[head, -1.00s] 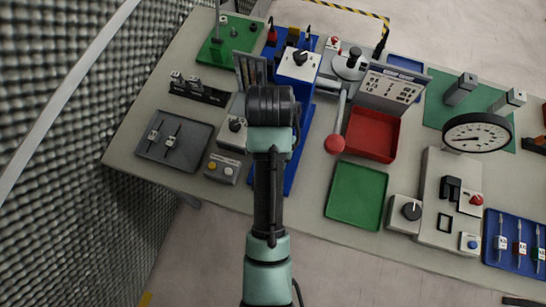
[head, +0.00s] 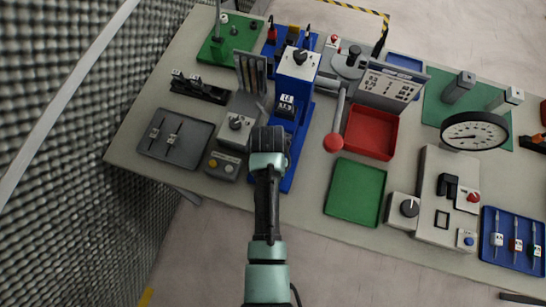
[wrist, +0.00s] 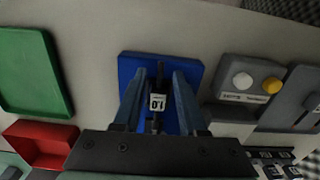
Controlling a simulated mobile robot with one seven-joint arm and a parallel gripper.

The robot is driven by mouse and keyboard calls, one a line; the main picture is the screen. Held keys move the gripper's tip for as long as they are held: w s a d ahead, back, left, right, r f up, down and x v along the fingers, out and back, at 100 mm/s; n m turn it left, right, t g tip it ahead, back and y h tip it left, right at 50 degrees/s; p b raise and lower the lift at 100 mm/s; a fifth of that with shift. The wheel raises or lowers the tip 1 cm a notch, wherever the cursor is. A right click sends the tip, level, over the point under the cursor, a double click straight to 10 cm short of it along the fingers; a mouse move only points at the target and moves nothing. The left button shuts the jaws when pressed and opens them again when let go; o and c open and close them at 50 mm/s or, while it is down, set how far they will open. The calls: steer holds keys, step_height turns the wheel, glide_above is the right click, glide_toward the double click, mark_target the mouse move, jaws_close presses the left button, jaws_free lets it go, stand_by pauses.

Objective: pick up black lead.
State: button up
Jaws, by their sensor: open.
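No black lead can be made out with certainty. At the back of the blue stand (head: 296,150) in the head view are a small red-topped piece (head: 272,32) and a dark slim piece (head: 307,38), too small to identify. In the wrist view my gripper (wrist: 157,76) is open, its two fingers pointing over the stand's blue base (wrist: 134,66). Between the fingers shows a thin dark upright piece with a white tag (wrist: 157,102) marked 1.0; contact cannot be told. In the head view my wrist hides the fingers.
A grey tray (head: 150,150) with two thin tools lies left, beside a grey button box (head: 222,166). Right are a green tray (head: 356,192), a red tray (head: 371,133) and a lever with a red knob (head: 333,143). A round gauge (head: 474,131) stands farther right.

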steer(key=shift+f, duration=0.15)
jaws_close()
stand_by(0.5)
steer(key=shift+r, duration=0.95)
steer(key=shift+s+a+r+b, duration=0.2)
steer(key=shift+s+r+b, duration=0.4)
steer(key=shift+r, duration=0.05)
steer(key=s+a+b, duration=0.1)
steer(key=s+a, duration=0.1)
steer(key=s, duration=0.6)
steer(key=s+a+b, duration=0.2)
steer(key=s+a, duration=0.1)
steer(key=s, duration=0.4)
steer(key=shift+s+r, duration=0.2)
steer(key=shift+s, duration=0.15)
